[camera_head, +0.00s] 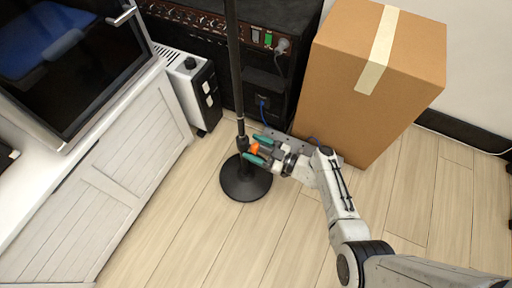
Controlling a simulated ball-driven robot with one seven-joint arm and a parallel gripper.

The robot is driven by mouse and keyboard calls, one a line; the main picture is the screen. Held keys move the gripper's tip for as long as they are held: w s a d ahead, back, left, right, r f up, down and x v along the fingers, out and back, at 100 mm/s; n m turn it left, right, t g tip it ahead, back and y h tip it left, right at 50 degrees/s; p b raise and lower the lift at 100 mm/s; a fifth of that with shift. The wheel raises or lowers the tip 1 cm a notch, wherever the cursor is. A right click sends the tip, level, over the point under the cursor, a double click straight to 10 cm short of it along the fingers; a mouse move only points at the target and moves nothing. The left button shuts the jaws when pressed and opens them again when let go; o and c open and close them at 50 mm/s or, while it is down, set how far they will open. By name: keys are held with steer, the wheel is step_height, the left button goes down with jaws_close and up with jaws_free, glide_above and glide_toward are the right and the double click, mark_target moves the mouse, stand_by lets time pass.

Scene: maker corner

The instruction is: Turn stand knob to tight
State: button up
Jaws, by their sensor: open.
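The stand is a black upright pole (235,70) on a round black base (246,180) on the floor. An orange part, which looks like the stand knob (254,149), sits at the lower end of the pole, on its right side. My gripper (257,150) reaches in from the right, with its teal fingertips apart, one above and one below the orange part. Whether the fingers touch it cannot be told. The knob is partly hidden by my gripper, and its setting cannot be read.
A large cardboard box (370,80) stands close behind my arm at the right. A black amplifier-like cabinet (290,30) with cables is behind the pole. A white heater-like unit (190,88) and a white cabinet (100,190) are at the left. The floor in front is clear.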

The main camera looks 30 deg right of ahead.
steer(key=shift+c, duration=0.4)
steer(key=c, duration=1)
steer(key=shift+m+b, duration=0.45)
steer(key=shift+m, duration=1.15)
steer(key=o, duration=1.1)
